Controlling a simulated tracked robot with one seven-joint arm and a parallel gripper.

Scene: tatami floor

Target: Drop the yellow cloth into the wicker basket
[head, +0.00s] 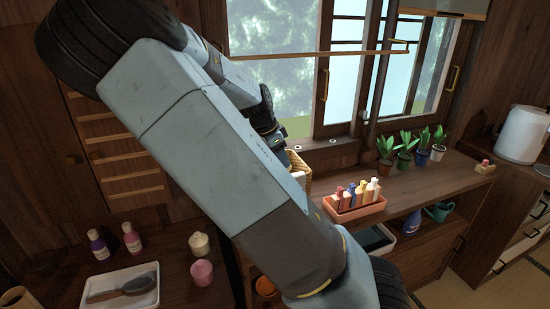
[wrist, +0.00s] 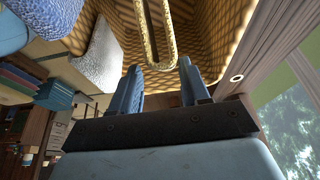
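The wicker basket (wrist: 225,40) fills the upper middle of the wrist view, its woven inside facing me. In the head view only a tan strip of it (head: 303,171) shows behind my arm. My gripper (wrist: 160,66) points into the basket, its two fingers spread apart. The yellow cloth (wrist: 144,30) shows as a narrow U-shaped fold just beyond and between the fingertips, inside the basket's outline. Gaps seem to show between the fold and both fingers; I cannot tell whether it touches the basket bottom. In the head view my arm hides the cloth.
On the sideboard, a tray of bottles (head: 354,206) and potted plants (head: 404,150) stand right of the basket. A rail (head: 330,52) crosses the window.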

